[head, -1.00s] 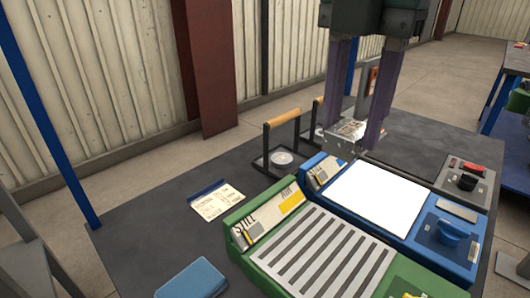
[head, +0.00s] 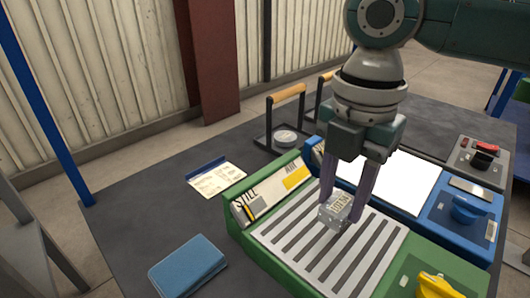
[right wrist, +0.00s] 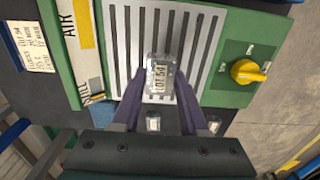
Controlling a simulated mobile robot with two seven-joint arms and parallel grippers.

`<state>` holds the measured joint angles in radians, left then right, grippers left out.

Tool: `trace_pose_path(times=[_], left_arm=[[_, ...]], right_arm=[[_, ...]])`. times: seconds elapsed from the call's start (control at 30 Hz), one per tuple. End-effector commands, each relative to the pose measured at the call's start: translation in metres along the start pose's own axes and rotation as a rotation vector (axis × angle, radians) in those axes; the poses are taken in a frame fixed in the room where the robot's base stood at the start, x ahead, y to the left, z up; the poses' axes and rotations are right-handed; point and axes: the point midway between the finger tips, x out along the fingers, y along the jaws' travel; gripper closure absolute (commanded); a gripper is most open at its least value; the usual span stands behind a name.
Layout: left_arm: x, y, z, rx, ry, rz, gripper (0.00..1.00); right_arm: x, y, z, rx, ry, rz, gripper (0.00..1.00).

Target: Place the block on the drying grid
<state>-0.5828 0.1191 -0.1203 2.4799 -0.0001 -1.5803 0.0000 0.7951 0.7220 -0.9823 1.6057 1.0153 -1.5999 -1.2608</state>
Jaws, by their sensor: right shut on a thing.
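The block (head: 337,211) is a small silvery piece with a lettered label. My right gripper (head: 345,212) is shut on it, with one purple finger on each side. The drying grid (head: 290,246) is the slatted light plate on the green "STILL AIR" unit. The block is over the upper middle of the grid in the head view; I cannot tell whether it touches the slats. In the right wrist view the block (right wrist: 159,78) shows in front of the grid (right wrist: 190,30), its label reading "LOT 50". My left gripper is not in view.
A blue unit (head: 462,240) with a bright white panel stands right behind the green one. A wooden-handled stand (head: 286,95) is at the back. A grey switch box (head: 477,162) sits at the right.

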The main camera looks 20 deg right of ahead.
Motion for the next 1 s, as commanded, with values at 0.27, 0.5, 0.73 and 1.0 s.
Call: trace_pose_path(times=[0.27, 0.5, 0.73, 1.0], left_arm=[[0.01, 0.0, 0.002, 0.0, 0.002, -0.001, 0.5], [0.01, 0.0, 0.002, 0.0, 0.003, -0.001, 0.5], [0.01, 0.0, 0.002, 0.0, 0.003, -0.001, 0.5], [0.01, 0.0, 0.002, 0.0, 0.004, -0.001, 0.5]], right_arm=[[0.031, 0.0, 0.0, 0.0, 0.0, 0.001, 1.0], [0.032, 0.0, 0.0, 0.0, 0.0, 0.001, 1.0], [0.034, 0.0, 0.0, 0.0, 0.0, 0.0, 0.38], [0.034, 0.0, 0.0, 0.0, 0.0, 0.0, 0.27]])
